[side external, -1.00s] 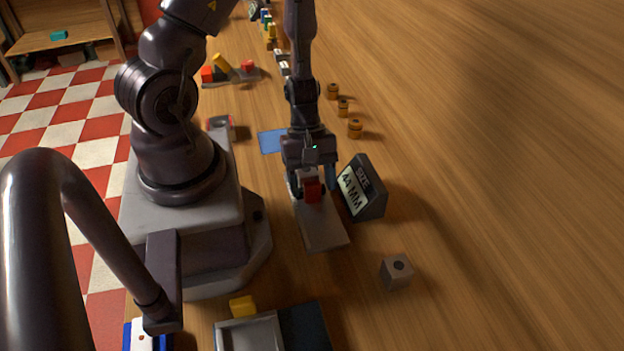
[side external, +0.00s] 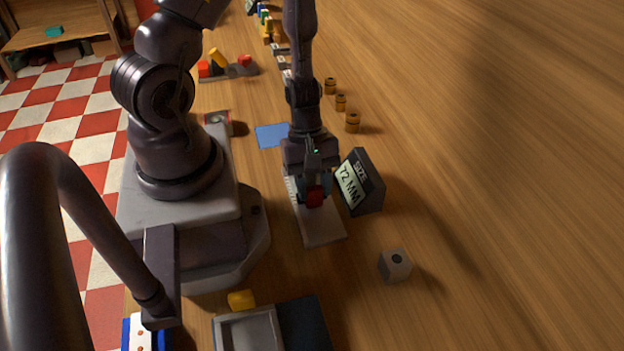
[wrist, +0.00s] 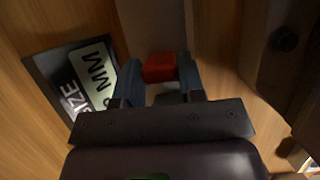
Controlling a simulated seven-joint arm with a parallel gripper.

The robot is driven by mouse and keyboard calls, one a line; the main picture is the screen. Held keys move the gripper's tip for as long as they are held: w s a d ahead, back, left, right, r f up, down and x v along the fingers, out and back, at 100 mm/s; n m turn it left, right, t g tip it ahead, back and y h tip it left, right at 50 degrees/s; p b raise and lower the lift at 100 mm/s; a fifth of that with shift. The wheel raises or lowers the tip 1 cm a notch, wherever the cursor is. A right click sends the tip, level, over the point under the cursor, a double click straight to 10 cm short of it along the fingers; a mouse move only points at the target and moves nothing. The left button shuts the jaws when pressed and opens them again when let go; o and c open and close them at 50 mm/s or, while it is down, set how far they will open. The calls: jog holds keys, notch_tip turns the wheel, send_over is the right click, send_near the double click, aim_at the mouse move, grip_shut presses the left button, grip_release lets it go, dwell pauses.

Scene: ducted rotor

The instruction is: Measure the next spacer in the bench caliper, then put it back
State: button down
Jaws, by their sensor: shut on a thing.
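The bench caliper is a pale flat bar (side external: 321,227) on the table with a dark wedge-shaped display (side external: 366,184) beside it, reading SIZE 72 MM. My gripper (side external: 315,190) points down over the bar. Its blue fingers are shut on a red block (side external: 314,198) at the bar; it also shows between the fingers in the wrist view (wrist: 159,68). I cannot tell whether this block is a caliper part or a loose piece. In the wrist view the display (wrist: 85,80) has its number partly hidden by a finger. Which piece is the spacer is unclear.
A grey cube with a dark hole (side external: 395,266) stands right of the bar. Several orange cylinders (side external: 352,122) line the back. A blue mat (side external: 271,136) lies behind the bar. A grey tray (side external: 250,333) and yellow block (side external: 241,300) are in front. The right side is clear.

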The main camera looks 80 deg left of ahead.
jog(key=c, duration=0.7)
grip_release()
jog(key=shift+r, duration=0.15)
jog(key=v, duration=1.2)
jog(key=shift+a+r, duration=0.25)
jog(key=shift+r, duration=0.05)
jog(key=d+r+m+t+y, duration=0.1)
jog(key=d+r+m+t, duration=0.1)
jog(key=r+m, duration=0.4)
jog(key=s+d+r+m+t+y, duration=0.1)
jog(key=d+r+m+y, duration=0.1)
jog(key=r+m, duration=0.4)
jog(key=d+r+m+t+y, duration=0.1)
jog(key=d+r+m+t, duration=0.1)
jog(key=r+m, duration=0.4)
jog(key=shift+s+d+r+t, duration=0.2)
jog(key=shift+r+t, duration=0.1)
jog(key=shift+r, duration=0.25)
